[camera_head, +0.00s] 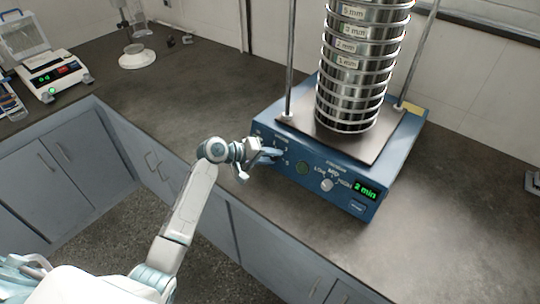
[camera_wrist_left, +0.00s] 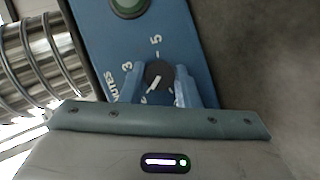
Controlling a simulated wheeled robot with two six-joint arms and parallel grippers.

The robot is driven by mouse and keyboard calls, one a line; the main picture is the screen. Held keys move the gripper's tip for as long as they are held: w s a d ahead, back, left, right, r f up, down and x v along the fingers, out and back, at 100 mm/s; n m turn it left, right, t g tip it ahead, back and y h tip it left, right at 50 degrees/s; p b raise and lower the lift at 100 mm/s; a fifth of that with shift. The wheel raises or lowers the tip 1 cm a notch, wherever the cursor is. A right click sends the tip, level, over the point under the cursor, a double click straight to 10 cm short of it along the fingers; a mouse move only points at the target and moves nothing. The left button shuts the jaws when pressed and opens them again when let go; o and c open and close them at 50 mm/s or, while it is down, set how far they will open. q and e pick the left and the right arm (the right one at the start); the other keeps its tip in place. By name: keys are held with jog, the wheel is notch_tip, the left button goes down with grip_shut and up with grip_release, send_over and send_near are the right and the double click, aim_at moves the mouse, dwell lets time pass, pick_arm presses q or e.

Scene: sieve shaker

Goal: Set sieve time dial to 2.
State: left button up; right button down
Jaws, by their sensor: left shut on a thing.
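The blue sieve shaker (camera_head: 342,178) stands on the dark counter with a tall stack of steel sieves (camera_head: 360,70) on top. Its green display (camera_head: 368,190) reads "2 min". My left gripper (camera_head: 272,156) is at the left part of the front panel and hides the time dial in the head view. In the left wrist view the black time dial (camera_wrist_left: 160,72) sits between the two fingers of the left gripper (camera_wrist_left: 158,88), which are shut on it. Its white pointer line faces lower left; the marks 3 and 5 show beside it. My right gripper is not in view.
A pale knob (camera_head: 326,185) and a round green button (camera_head: 302,168) sit right of the gripper on the panel. Two upright rods flank the sieves. A balance (camera_head: 55,78) stands far left. The counter between is mostly clear.

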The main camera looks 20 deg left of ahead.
pick_arm(q)
jog(key=shift+m, duration=0.3)
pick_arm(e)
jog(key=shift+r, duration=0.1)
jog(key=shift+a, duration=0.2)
pick_arm(q)
jog(key=o, duration=1)
jog(key=shift+c, duration=0.2)
jog(key=b+v, duration=0.2)
jog(key=v, duration=0.9)
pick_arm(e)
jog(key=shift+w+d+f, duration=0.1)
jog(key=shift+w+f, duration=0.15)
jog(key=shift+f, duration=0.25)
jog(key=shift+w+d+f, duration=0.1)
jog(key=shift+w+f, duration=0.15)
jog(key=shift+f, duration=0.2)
pick_arm(q)
jog(key=shift+d+r, duration=0.1)
jog(key=shift+d, duration=0.05)
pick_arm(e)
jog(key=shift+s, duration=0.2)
